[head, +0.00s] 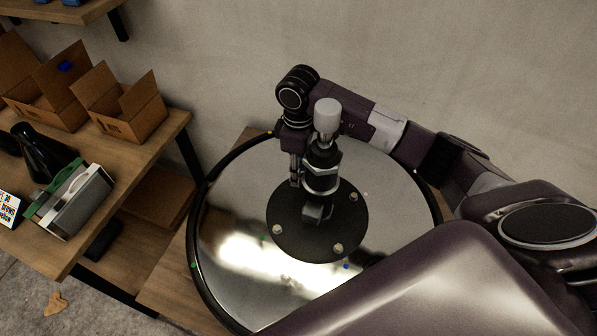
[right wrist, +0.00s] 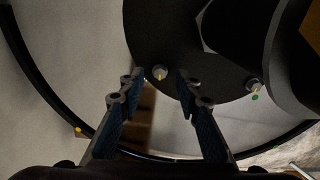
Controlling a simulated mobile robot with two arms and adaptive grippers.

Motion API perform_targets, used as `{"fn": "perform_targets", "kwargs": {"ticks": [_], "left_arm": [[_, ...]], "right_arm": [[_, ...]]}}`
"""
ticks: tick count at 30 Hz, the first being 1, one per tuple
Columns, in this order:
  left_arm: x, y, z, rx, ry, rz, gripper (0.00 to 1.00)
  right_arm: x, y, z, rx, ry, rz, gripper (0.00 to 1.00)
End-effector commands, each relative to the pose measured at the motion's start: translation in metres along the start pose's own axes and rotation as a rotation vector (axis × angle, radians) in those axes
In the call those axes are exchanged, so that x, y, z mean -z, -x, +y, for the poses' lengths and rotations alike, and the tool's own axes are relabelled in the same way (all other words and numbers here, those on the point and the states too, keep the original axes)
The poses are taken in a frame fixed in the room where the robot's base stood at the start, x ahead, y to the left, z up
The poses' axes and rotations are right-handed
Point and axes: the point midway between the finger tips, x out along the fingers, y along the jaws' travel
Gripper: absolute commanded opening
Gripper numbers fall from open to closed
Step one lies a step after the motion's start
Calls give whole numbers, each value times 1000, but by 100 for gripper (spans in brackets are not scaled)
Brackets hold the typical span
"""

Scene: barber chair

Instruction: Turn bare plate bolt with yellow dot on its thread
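A round black plate (head: 290,240) lies at the middle of a shiny round base (head: 225,215). Bolts stand on it at the left (head: 277,229), front (head: 338,247) and right (head: 353,196). My right gripper (head: 295,181) points down at the plate's back left edge and hides what is under it. In the right wrist view a bolt (right wrist: 159,72) with a yellowish tip lies between the tips of my open right gripper (right wrist: 160,78), with a gap on each side. A second bolt (right wrist: 254,85) is to the right, by a green dot. My left gripper is not in view.
A dark column with a white top (head: 327,115) rises from the plate, close to my right gripper. A black ring (head: 203,297) edges the base; a yellow dot (right wrist: 78,129) is on it. A wooden table (head: 150,155) with boxes stands left. A wall is behind.

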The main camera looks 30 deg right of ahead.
Motion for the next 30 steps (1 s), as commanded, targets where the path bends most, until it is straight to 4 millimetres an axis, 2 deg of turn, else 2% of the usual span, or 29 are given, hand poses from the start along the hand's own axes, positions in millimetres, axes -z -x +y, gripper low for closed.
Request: {"fn": "perform_targets", "kwargs": {"ticks": [9, 15, 20, 30], "left_arm": [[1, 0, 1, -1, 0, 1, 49], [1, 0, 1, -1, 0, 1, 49], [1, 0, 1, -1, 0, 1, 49], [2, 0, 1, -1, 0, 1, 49]], "right_arm": [[1, 68, 2, -5, -1, 5, 31], [1, 98, 2, -5, -1, 4, 31], [0, 107, 1, -3, -1, 2, 31], [0, 107, 1, -2, -1, 2, 31]]}}
